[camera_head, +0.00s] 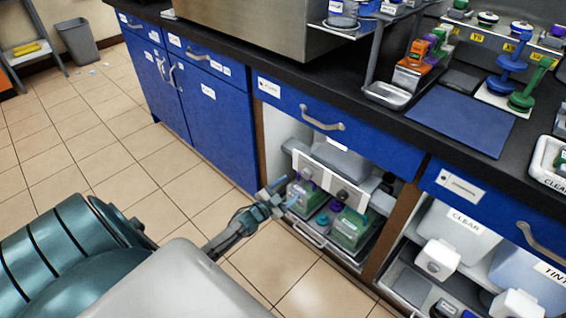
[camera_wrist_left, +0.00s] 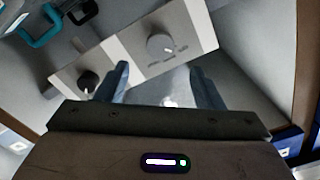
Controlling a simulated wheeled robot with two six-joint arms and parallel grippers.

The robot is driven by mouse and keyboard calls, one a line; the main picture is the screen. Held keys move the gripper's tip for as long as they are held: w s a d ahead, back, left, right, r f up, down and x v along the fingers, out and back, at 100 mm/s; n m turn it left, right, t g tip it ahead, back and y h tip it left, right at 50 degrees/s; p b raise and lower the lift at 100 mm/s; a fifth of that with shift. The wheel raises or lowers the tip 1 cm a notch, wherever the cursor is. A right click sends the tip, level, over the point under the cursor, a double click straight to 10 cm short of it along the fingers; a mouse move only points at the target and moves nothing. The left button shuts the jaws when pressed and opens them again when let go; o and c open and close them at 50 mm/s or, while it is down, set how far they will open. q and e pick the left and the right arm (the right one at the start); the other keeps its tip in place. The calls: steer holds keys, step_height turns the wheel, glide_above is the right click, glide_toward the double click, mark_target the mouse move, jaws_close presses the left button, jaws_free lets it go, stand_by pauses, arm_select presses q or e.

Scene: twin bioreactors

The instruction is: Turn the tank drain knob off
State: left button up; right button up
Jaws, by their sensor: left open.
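A light control panel (camera_head: 325,184) sits in the open cabinet bay under the counter. It carries a dark knob (camera_head: 342,195) and a lighter knob. In the left wrist view the panel (camera_wrist_left: 200,25) is tilted, with a grey knob (camera_wrist_left: 160,46) near its middle and a black knob (camera_wrist_left: 88,82) at lower left. I cannot read which is the tank drain knob. My left gripper (camera_head: 284,192) is in front of the panel's left part. In the wrist view its open fingers (camera_wrist_left: 163,88) are below the grey knob, with no knob between them. My right gripper is out of view.
A brown cabinet post (camera_head: 390,240) is to the right, with another open bay holding a CLEAR tank (camera_head: 462,224). Blue drawers (camera_head: 335,125) and the black counter are above. The tiled floor (camera_head: 130,170) is free.

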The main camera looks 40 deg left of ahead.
arm_select(q)
steer(key=shift+s+a, duration=0.1)
steer(key=shift+s, duration=1)
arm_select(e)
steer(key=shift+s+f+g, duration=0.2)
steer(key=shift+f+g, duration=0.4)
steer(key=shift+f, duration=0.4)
